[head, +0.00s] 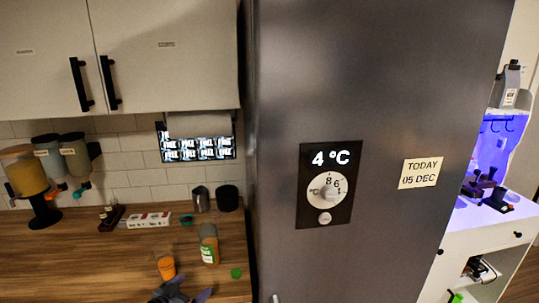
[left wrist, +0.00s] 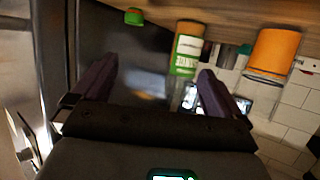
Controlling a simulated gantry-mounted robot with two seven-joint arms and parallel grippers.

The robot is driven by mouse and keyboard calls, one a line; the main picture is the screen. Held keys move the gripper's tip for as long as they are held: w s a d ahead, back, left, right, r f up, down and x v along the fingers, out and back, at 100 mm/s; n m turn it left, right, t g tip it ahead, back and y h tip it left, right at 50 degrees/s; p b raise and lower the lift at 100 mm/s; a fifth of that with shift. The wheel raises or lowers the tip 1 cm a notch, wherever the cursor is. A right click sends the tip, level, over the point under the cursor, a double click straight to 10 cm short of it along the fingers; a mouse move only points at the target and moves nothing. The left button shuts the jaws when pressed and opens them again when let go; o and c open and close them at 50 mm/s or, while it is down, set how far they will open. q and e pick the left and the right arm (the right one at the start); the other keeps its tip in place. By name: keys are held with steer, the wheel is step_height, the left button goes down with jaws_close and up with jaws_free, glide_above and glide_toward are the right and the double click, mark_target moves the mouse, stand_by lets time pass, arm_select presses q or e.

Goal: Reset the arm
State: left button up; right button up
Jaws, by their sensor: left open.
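My left gripper (head: 184,293) is at the bottom edge of the head view, low by the front of the wooden counter (head: 130,255). Its two purple fingers are apart and nothing is between them in the left wrist view (left wrist: 158,88). A glass of orange drink (head: 166,267) stands just beyond it on the counter; it also shows in the left wrist view (left wrist: 275,50). A bottle with a green and white label (head: 209,248) stands to the right of the glass and also shows in the left wrist view (left wrist: 186,50). My right gripper is not in view.
A green cap (head: 236,273) lies near the counter's right end. The tall grey fridge (head: 370,90) stands right of the counter. Dispensers (head: 75,155), a white box (head: 149,220), a metal jug (head: 201,199) and a black canister (head: 228,198) stand at the back. Cabinets (head: 165,60) hang above.

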arm_select(q)
steer(key=s+d+f+g+y, duration=0.1)
steer(key=s+f+y, duration=0.1)
steer(key=s+f, duration=0.35)
steer(key=s+f+n+g+y, duration=0.1)
steer(key=s+f, duration=0.1)
steer(key=s, duration=0.6)
steer(key=s+d+f+g+y, duration=0.1)
steer(key=s+f+g+y, duration=0.1)
steer(key=s+f, duration=0.35)
steer(key=s+r+n+g, duration=0.25)
steer(key=s+g, duration=0.25)
steer(key=s, duration=2)
step_height(320, 180, up, 30)
steer(key=p, duration=2.8)
steer(key=shift+y+p, duration=0.4)
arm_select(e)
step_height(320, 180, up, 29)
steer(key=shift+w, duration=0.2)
arm_select(q)
steer(key=shift+s+a+f+m, duration=0.1)
steer(key=shift+m, duration=0.15)
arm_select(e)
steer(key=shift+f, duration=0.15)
